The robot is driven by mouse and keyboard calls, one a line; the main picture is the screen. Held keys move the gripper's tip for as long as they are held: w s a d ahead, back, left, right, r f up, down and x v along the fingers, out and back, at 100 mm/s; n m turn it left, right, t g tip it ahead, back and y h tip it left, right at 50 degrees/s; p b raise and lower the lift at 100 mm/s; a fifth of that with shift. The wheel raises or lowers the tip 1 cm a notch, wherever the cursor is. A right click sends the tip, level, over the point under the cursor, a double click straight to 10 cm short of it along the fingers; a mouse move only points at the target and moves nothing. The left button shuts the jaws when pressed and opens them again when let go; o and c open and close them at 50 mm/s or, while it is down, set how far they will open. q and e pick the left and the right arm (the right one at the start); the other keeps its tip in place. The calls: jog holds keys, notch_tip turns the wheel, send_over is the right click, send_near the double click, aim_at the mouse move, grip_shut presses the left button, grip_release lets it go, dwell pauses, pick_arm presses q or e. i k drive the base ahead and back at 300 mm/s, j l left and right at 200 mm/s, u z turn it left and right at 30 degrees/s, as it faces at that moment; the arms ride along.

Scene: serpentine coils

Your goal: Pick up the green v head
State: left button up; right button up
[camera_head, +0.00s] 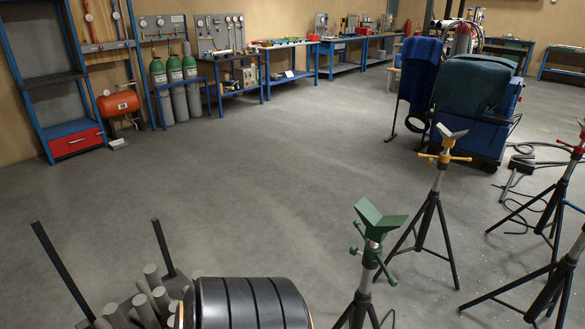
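The green V head (375,219) sits on top of a black tripod stand (362,285) in the lower middle-right of the head view. It has an open V shape, with green knobs on the collar below it. The lower legs of this stand are cut off by the bottom edge. Neither of my grippers shows in this view, and nothing is seen touching the green V head.
A stand with a yellow collar (444,157) is behind to the right. Stands with red (577,150) and blue (574,207) parts are at the right edge. A rack of grey rods (152,285) is lower left. Open floor (250,190) fills the middle.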

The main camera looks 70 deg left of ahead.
aim_at(372, 218)
jog(key=u, duration=1.75)
